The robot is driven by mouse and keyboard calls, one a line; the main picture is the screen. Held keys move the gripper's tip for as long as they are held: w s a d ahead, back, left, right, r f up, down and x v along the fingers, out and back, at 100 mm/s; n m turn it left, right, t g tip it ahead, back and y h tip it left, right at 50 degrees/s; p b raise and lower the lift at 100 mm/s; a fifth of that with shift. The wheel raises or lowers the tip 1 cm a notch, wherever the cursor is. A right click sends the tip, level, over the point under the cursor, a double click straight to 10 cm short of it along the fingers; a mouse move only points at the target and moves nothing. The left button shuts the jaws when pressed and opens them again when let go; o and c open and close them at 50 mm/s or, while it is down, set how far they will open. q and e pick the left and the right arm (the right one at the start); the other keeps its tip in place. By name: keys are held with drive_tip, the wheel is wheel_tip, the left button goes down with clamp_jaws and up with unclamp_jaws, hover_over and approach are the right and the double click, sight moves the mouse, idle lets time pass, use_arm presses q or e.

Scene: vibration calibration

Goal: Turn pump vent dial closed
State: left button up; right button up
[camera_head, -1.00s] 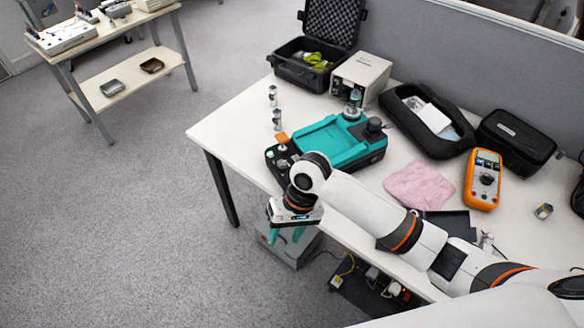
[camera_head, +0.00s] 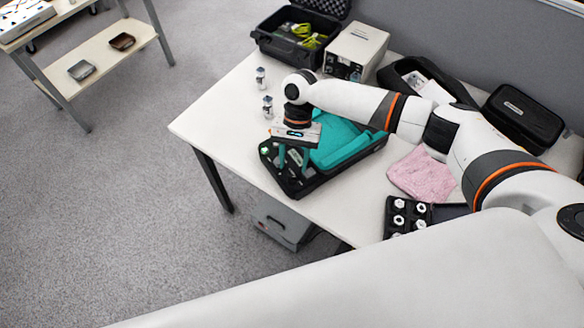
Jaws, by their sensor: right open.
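The teal and black pump unit (camera_head: 345,145) lies on the white table. Its black control panel (camera_head: 268,155) is at its left end, mostly covered by my arm and gripper. I cannot make out the vent dial. I cannot tell whether the fingertips touch the panel. My left gripper is not in view.
Two small cylinders (camera_head: 267,107) stand left of the pump. Behind are an open black case (camera_head: 275,48) and a beige box (camera_head: 356,45). A pink cloth (camera_head: 422,175) and a black tray of white fittings (camera_head: 390,222) lie right. The table's left corner is clear.

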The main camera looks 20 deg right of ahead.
sight(292, 176)
drive_tip(key=x, duration=0.3)
drive_tip(key=shift+f, duration=0.15)
drive_tip(key=shift+s+f, duration=0.1)
drive_tip(key=shift+f, duration=0.1)
drive_tip(key=shift+a+f, duration=0.1)
drive_tip(key=shift+c, duration=0.6)
drive_tip(key=c, duration=0.8)
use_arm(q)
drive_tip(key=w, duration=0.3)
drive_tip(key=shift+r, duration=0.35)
use_arm(e)
clamp_jaws()
